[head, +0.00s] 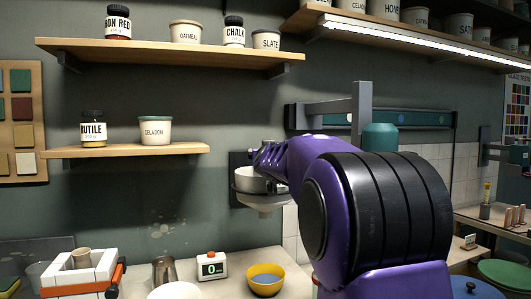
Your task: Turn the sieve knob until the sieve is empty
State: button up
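A pale round sieve (249,181) with a funnel-shaped underside (266,201) hangs on a dark wall plate, left of the picture's middle. My purple arm reaches in from the lower right, and its far end covers the sieve's upper right side. My gripper's fingers cannot be made out there, and I cannot tell whether they touch anything. A small dark part shows at the sieve's right edge, too small to identify. The sieve knob cannot be told apart. The inside of the sieve is not visible from here.
Below the sieve, a yellow bowl (265,281) with bluish contents stands on the counter, beside a white scale (212,266) reading 0. Shelves (135,151) with jars line the wall.

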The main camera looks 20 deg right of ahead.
jog(key=shift+c, duration=0.2)
jog(key=c, duration=1.3)
jog(key=shift+r+p, duration=0.1)
jog(key=shift+p, duration=0.2)
jog(key=shift+a+r+h+p, duration=0.15)
jog(key=shift+h+p, duration=0.15)
jog(key=shift+p, duration=0.6)
